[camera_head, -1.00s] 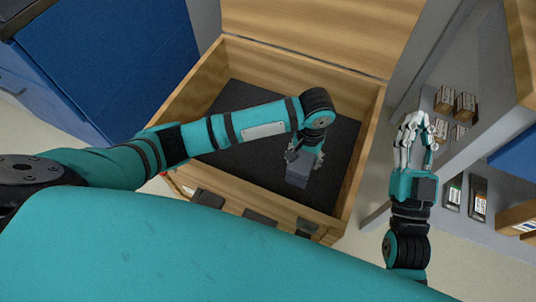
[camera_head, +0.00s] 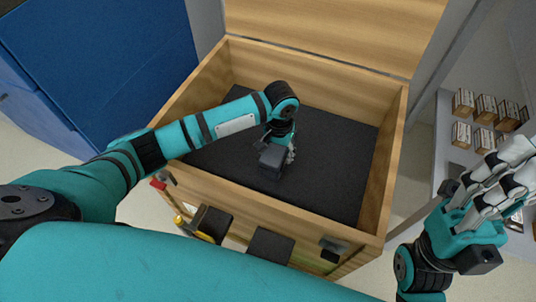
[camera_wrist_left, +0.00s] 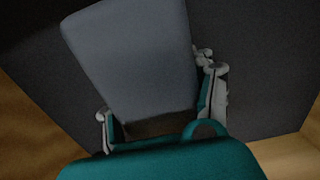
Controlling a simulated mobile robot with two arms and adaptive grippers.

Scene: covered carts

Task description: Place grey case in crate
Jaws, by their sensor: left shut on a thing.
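The grey case (camera_head: 271,161) is a plain box inside the walls of the wooden crate (camera_head: 220,178), over its dark floor. My left gripper (camera_head: 283,150) reaches into the crate from above and is shut on the case. In the left wrist view the case (camera_wrist_left: 130,60) fills the upper middle, with a finger of my left gripper (camera_wrist_left: 160,110) on each side. Whether the case touches the crate floor is not clear. My right gripper (camera_head: 494,180) is at the right, outside the crate, open and empty.
The crate lid (camera_head: 340,28) stands open at the back. A grey shelf with several small labelled boxes (camera_head: 485,108) is at the right, near my right gripper. A blue cabinet (camera_head: 100,65) stands at the left. The crate floor around the case is clear.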

